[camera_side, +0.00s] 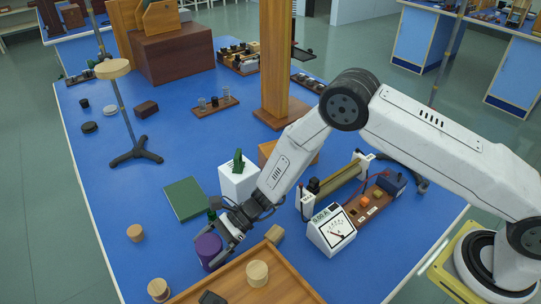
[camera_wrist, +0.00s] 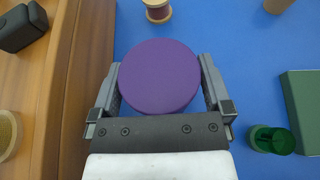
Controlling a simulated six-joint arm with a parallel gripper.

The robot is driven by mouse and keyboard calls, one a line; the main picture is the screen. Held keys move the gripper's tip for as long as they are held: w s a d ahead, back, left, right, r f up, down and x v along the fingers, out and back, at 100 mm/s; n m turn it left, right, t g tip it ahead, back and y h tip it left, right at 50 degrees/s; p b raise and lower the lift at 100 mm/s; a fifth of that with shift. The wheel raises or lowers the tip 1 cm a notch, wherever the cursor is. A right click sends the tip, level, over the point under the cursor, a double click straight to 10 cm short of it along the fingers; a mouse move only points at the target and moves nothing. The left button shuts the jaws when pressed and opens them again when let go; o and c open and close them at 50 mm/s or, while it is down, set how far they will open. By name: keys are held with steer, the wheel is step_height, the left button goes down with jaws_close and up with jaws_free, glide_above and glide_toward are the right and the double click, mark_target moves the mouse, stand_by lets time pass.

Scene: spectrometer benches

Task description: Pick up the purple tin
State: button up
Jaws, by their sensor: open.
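The purple tin (camera_side: 208,250) stands on the blue bench near the wooden tray's left corner. In the wrist view the round purple lid of the tin (camera_wrist: 159,77) fills the space between the two fingers. My gripper (camera_side: 224,239) is open, with one finger on each side of the tin. It also shows in the wrist view (camera_wrist: 160,90), with the fingers close to the tin's sides. I cannot tell whether either finger touches it. The tin's lower part is hidden in the wrist view.
A wooden tray (camera_side: 283,270) lies close beside the tin, holding a cork-like cylinder (camera_side: 257,273) and a black object (camera_side: 212,298). A wooden spool (camera_side: 158,289), a small cork (camera_side: 135,233), a green book (camera_side: 185,198) and a meter (camera_side: 331,233) stand nearby. A green glass piece (camera_wrist: 272,140) sits right of my gripper.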

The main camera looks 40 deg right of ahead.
steer(key=shift+c, duration=0.2)
steer(key=c, duration=1)
steer(key=shift+r, duration=0.1)
steer(key=shift+c, duration=0.2)
steer(key=shift+r, duration=4.9)
